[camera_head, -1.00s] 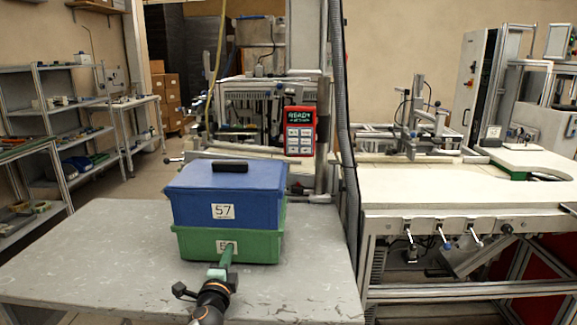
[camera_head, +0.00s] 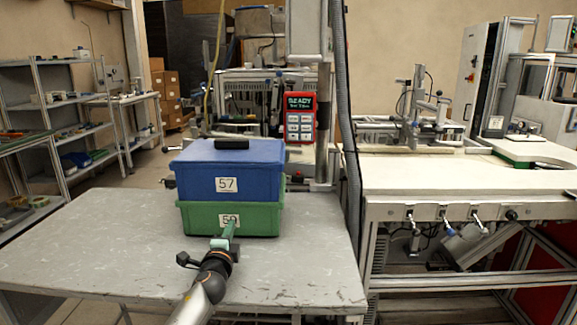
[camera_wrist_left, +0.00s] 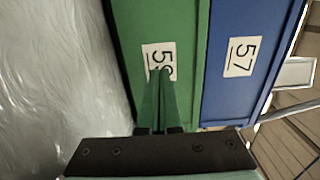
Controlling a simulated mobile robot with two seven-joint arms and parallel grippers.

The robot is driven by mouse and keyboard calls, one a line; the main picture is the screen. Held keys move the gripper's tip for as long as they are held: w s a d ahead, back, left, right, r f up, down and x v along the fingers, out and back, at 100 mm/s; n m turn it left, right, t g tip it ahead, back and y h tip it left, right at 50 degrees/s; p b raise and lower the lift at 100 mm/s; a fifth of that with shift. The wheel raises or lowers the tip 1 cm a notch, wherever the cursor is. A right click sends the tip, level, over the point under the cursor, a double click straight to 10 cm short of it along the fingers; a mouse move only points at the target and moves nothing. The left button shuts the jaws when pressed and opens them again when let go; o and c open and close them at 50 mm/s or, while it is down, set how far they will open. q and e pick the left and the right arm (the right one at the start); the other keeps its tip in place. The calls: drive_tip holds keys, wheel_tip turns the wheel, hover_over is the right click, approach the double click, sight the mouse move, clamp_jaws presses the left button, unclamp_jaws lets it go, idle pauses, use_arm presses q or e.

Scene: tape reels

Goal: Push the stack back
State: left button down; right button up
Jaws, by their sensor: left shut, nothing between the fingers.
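The stack is a blue box (camera_head: 252,178) with label 57 and a dark handle on its lid, resting on a green box (camera_head: 262,221) whose label reads 59. It stands upright on the grey table, near its back edge. My left gripper (camera_head: 233,224) is shut and empty, its green fingers pointing at the front of the green box. In the left wrist view the fingertips (camera_wrist_left: 160,76) overlap the green box's label (camera_wrist_left: 154,58) and appear to touch it. The blue box (camera_wrist_left: 234,60) shows beside it there. My right gripper is not in view.
The worn grey table (camera_head: 110,240) is bare on both sides of the stack. A red READY panel (camera_head: 300,118) and a grey post with a hose (camera_head: 345,150) stand behind. A white workbench (camera_head: 440,180) is at right, shelves (camera_head: 60,120) at left.

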use_arm(q)
drive_tip(key=s+p, duration=0.3)
drive_tip(key=s, duration=0.2)
drive_tip(key=shift+s+r+p, duration=0.1)
drive_tip(key=shift+r+p, duration=0.05)
drive_tip(key=shift+p, duration=0.25)
drive_tip(key=shift+s, duration=0.45)
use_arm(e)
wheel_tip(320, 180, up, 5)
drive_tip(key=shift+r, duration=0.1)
